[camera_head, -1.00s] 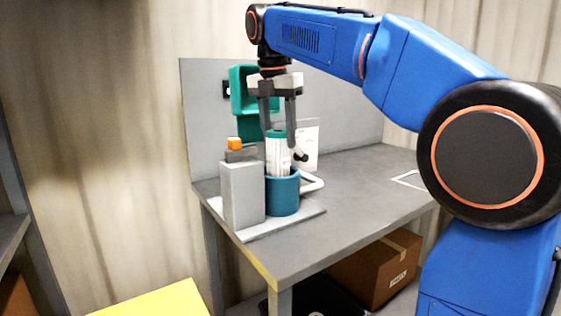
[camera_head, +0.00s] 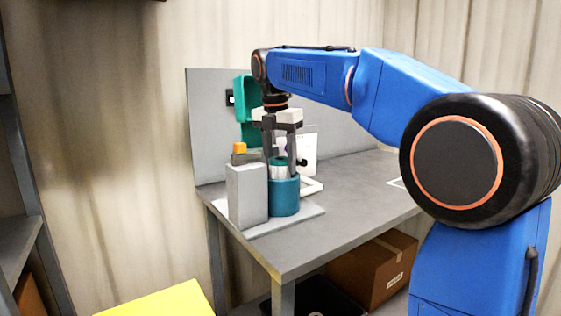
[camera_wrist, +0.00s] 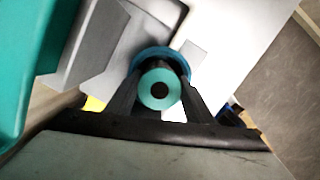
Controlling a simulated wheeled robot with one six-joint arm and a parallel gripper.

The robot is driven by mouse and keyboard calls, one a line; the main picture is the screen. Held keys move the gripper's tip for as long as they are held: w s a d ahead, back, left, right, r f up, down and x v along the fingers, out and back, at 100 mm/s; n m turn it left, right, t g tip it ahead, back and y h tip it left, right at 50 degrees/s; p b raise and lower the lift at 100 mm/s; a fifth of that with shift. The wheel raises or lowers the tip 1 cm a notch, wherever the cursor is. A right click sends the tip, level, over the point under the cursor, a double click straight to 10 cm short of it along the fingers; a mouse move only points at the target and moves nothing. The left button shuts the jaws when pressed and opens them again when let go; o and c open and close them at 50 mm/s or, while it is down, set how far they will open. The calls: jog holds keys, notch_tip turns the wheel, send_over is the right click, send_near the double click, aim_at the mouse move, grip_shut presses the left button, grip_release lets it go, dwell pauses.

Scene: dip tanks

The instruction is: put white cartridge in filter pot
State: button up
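The white cartridge (camera_head: 278,170) has a teal top cap with a dark centre hole, which shows in the wrist view (camera_wrist: 151,99). It stands upright with its lower part hidden inside the blue-teal filter pot (camera_head: 285,198); its upper part sticks out above the rim. The pot's rim also shows in the wrist view (camera_wrist: 150,54). My gripper (camera_head: 279,163) points down from above, its two fingers on either side of the cartridge's upper part. It appears shut on the cartridge.
A grey block (camera_head: 247,196) with an orange knob (camera_head: 240,148) stands close left of the pot on a pale base plate (camera_head: 262,229). A teal bracket (camera_head: 246,110) is on the grey back panel (camera_head: 208,120) behind. A cardboard box (camera_head: 370,272) sits below.

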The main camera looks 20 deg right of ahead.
jog(key=o, duration=0.3)
jog(key=shift+o, duration=0.2)
jog(key=shift+r, duration=0.1)
notch_tip(320, 180, up, 12)
jog(key=s+a, duration=0.1)
jog(key=shift+a, duration=0.15)
jog(key=shift+s, duration=0.2)
